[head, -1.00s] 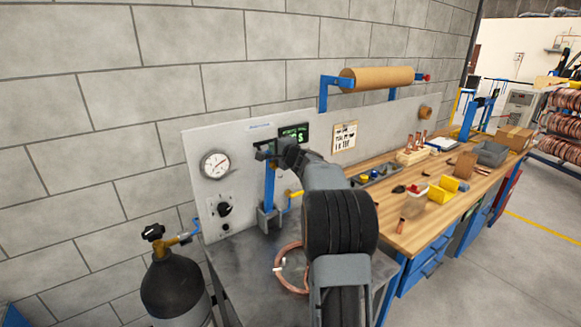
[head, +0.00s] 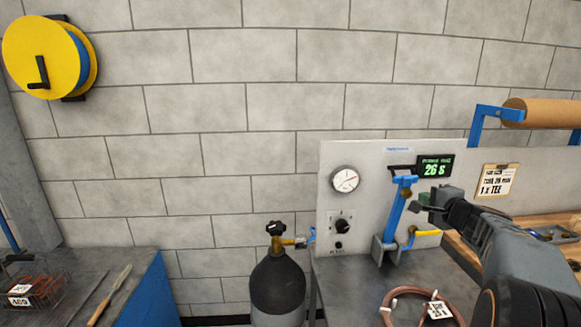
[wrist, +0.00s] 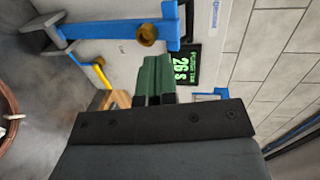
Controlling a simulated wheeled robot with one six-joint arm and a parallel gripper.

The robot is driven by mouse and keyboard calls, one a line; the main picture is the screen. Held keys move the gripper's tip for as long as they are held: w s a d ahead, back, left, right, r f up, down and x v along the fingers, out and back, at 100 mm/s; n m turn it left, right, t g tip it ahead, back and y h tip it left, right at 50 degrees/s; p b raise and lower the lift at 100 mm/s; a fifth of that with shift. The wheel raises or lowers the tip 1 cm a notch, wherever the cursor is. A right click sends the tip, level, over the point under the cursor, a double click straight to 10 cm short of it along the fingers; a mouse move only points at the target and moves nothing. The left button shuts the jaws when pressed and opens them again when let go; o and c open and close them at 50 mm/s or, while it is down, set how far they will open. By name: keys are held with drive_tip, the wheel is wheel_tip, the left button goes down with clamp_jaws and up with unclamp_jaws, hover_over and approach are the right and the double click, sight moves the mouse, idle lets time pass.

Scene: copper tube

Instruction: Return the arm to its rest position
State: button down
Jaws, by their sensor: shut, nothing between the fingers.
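My gripper (head: 424,207) is shut and empty. It is just right of the upper part of the blue upright post (head: 395,225) on the grey panel, and I cannot tell how near it is in depth. In the wrist view its green fingers (wrist: 154,78) are together, with the post (wrist: 110,32) and its brass knob (wrist: 147,35) above them. My arm reaches in from the lower right of the head view. A copper tube coil (head: 393,303) with a white tag lies on the bench below; its edge shows in the wrist view (wrist: 8,125).
The panel (head: 350,215) carries a gauge (head: 345,179), a black knob (head: 342,226) and a display (head: 435,167) reading 26 s. A dark gas cylinder (head: 277,290) stands left of the bench. Another bench with a wire basket (head: 35,288) is at far left. The wall between is clear.

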drive_tip(key=s+a+f+n+g+y, duration=0.2)
drive_tip(key=s+a+f+n+g, duration=0.6)
drive_tip(key=s+a+f, duration=0.4)
drive_tip(key=s+a+f+n+g+h, duration=0.3)
drive_tip(key=s+a+n, duration=0.5)
drive_tip(key=s+a, duration=0.3)
drive_tip(key=s+f+g, duration=0.1)
drive_tip(key=s, duration=0.1)
drive_tip(key=shift+s+a+n, duration=0.3)
drive_tip(key=shift+a+n, duration=0.05)
drive_tip(key=shift+n, duration=0.05)
drive_tip(key=shift+f, duration=0.1)
